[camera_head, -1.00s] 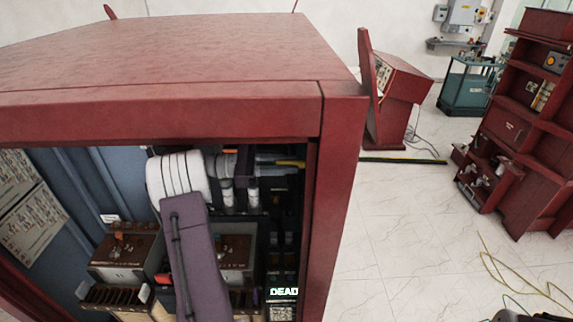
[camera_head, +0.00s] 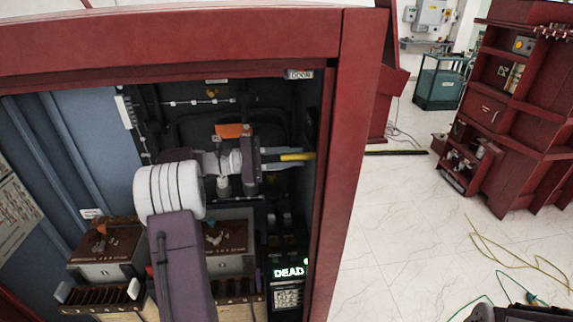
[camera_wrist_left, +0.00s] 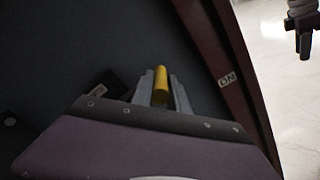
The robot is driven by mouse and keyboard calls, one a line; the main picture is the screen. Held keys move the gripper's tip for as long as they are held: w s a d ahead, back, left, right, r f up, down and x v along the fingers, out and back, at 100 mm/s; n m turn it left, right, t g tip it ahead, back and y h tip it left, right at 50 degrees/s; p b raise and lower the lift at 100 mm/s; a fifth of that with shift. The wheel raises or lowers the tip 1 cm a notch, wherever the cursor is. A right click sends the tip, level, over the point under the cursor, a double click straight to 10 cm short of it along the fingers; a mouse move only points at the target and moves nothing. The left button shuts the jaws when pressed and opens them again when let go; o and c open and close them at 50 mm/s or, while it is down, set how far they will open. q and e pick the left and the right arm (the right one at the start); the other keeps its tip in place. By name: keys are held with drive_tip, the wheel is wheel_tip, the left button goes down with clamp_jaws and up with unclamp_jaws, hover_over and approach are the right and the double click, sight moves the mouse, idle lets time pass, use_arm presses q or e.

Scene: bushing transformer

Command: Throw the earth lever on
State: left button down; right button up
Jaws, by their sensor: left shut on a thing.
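The earth lever shows as a yellow handle (camera_head: 297,156) inside the red cabinet, pointing right near the right side wall. In the left wrist view the yellow handle (camera_wrist_left: 160,84) stands between two grey fingers. My left gripper (camera_head: 277,157) reaches in from the left behind a white, ringed wrist section and is shut on the handle. An ON label (camera_wrist_left: 227,79) is on the red frame to the right of the handle in the wrist view. The lever's pivot is hidden.
The red cabinet's right post (camera_head: 341,165) and top beam stand close around the arm.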

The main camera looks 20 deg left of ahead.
use_arm(q)
wheel_tip(320, 180, down, 8)
drive_tip(key=w+a+m+b, duration=0.1)
drive_tip(key=m+b, duration=0.5)
drive_tip(key=b, duration=0.4)
drive_tip(key=shift+w+m, duration=0.3)
drive_tip(key=shift+r, duration=0.1)
drive_tip(key=c, duration=1.3)
unclamp_jaws()
drive_tip(key=shift+c, duration=0.2)
drive_tip(key=shift+o, duration=0.2)
drive_tip(key=shift+w, duration=0.1)
drive_tip(key=v, duration=0.9)
